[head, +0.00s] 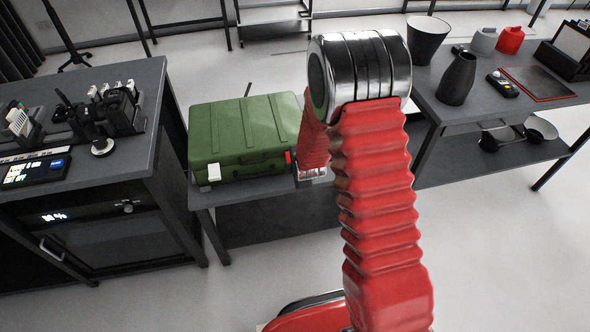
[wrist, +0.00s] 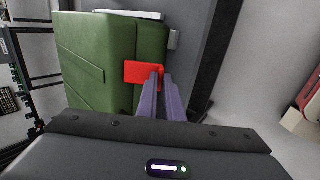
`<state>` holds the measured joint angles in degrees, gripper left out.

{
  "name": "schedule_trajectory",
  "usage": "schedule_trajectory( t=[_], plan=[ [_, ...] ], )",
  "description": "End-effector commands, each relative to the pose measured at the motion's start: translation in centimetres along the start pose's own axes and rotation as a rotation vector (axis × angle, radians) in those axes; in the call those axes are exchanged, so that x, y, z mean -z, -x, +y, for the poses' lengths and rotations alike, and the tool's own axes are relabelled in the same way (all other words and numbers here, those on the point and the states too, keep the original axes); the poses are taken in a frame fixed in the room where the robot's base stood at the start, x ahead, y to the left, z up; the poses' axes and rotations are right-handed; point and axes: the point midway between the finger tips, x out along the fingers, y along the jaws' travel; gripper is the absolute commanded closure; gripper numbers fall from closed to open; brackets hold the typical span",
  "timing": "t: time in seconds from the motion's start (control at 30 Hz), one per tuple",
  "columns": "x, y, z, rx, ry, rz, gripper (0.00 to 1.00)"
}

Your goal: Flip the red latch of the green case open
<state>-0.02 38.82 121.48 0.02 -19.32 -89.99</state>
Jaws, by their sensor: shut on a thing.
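The green case (head: 240,140) lies with its lid down on a low grey table in the head view. Its red latch (head: 288,157) is on the front face near the right corner. In the wrist view the red latch (wrist: 140,72) is a flat red plate on the green case (wrist: 95,60), across the seam. My gripper (wrist: 162,73) has its two slim grey fingers close together, shut on the right end of the red latch. The fingertips partly cover that end. In the head view my arm hides the gripper.
A white latch (head: 214,172) is at the case's front left. A dark workbench (head: 150,90) with tools stands close on the left. On the right, a shelf table holds a black vase (head: 457,80) and a dark bucket (head: 428,40). Pale floor is open in front.

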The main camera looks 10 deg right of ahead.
Motion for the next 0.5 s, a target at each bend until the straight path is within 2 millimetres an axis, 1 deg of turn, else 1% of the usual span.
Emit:
schedule_trajectory(
  t=[0.5],
  plan=[
    [-0.1, 1.3, 1.4, 0.264, -0.002, -0.001, 1.0]
  ],
)
